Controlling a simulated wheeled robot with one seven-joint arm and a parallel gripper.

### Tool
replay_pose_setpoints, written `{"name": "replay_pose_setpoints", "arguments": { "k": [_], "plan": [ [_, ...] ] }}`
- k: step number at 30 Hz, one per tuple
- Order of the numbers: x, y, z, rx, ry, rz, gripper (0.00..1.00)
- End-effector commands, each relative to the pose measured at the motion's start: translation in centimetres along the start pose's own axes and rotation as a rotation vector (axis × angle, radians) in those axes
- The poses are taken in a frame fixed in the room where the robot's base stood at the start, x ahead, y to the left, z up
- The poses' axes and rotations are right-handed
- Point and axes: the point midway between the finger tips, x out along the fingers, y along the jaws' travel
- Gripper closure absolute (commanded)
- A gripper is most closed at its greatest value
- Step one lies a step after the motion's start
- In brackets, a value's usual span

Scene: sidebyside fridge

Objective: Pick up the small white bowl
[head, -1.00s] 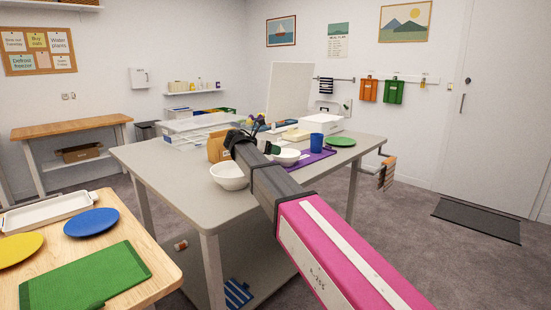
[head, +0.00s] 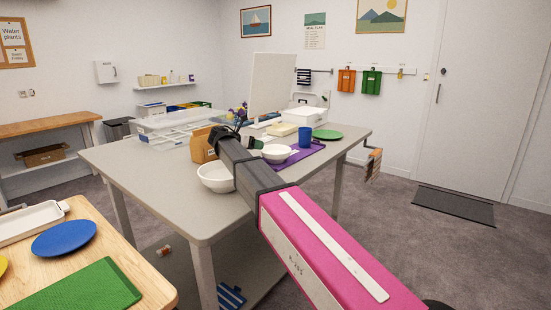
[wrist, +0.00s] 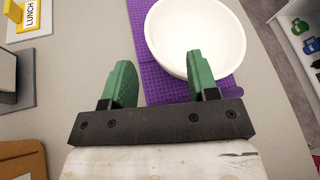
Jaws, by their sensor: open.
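The small white bowl (head: 277,156) stands upright on a purple mat (head: 306,157) on the grey table. It also fills the upper middle of the wrist view (wrist: 190,35) and looks empty. A larger white bowl (head: 214,180) stands nearer the table's front edge. My gripper (head: 256,144) is at the small bowl's left side in the head view, partly hidden by my arm. In the wrist view my gripper (wrist: 159,62) has its green fingers apart with nothing between their bases. The right finger overlaps the bowl's near rim in the picture; I cannot tell whether it touches.
A brown bag (head: 201,147) stands left of my gripper. A blue cup (head: 305,137) and green plate (head: 327,134) are right of the small bowl. White trays (head: 170,130) and a white box (head: 303,117) stand behind. A wooden table (head: 90,255) is at front left.

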Motion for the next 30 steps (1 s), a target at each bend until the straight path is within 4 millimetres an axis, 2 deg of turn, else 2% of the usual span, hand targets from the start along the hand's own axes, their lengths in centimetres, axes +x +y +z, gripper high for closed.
{"name": "replay_pose_setpoints", "arguments": {
  "k": [5,12,20,25,30],
  "plan": [
    [1.4,0.3,0.2,0.0,0.0,-0.001,0.46],
    [4.7,0.6,0.3,-0.001,0.001,-0.001,0.46],
    [5.1,0.6,0.3,-0.001,0.001,0.001,0.46],
    [5.1,0.6,0.3,-0.001,0.001,0.001,0.98],
    [5.0,0.6,0.3,0.0,0.001,0.002,1.0]
  ]
}}
